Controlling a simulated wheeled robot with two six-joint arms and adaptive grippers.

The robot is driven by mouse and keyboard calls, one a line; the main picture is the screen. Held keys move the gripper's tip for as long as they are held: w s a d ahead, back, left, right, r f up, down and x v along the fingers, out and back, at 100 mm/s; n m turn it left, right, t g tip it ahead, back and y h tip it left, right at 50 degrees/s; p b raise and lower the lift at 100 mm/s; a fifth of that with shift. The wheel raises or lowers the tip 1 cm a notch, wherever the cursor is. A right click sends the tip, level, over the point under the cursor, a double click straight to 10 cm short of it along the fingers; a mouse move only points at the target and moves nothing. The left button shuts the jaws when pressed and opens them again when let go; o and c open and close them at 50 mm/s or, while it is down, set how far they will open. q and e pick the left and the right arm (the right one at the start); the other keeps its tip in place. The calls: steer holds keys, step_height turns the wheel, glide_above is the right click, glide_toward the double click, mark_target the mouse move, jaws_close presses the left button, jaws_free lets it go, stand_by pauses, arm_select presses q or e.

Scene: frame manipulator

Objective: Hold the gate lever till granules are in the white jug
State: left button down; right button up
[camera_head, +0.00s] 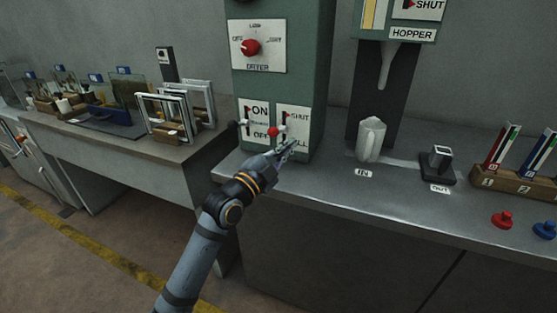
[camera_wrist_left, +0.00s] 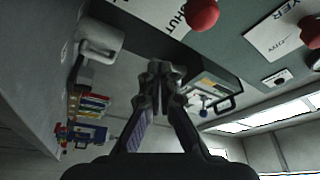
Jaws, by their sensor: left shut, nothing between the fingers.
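The white jug (camera_head: 371,139) stands upright on the counter behind the IN label, below the hopper nozzle (camera_head: 386,68). It also shows in the left wrist view (camera_wrist_left: 101,40). A lever with a red ball knob (camera_head: 272,132) sticks out at the green cabinet's SHUT plate (camera_head: 294,122), whose lower word is partly hidden. The knob (camera_wrist_left: 203,14) also shows in the left wrist view. My left gripper (camera_head: 292,147) is shut and empty, just right of and below the knob, apart from it. No granules are visible. My right gripper is out of view.
The hopper's own plate (camera_head: 424,8) has a red pointer at SHUT. A dark block (camera_head: 439,157) stands at OUT. Red (camera_head: 503,221) and blue (camera_head: 544,230) knobbed pieces and a rack (camera_head: 512,183) are at right. Frames (camera_head: 180,112) stand on the left bench.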

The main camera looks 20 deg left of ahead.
arm_select(q)
steer(key=a+p+v, duration=0.1)
steer(key=p+v, duration=0.5)
steer(key=v, duration=0.1)
steer(key=shift+s+a, duration=0.15)
steer(key=shift+a, duration=0.1)
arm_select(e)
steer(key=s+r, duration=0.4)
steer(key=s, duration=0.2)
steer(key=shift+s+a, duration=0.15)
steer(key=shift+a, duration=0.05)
arm_select(q)
steer(key=shift+r, duration=0.1)
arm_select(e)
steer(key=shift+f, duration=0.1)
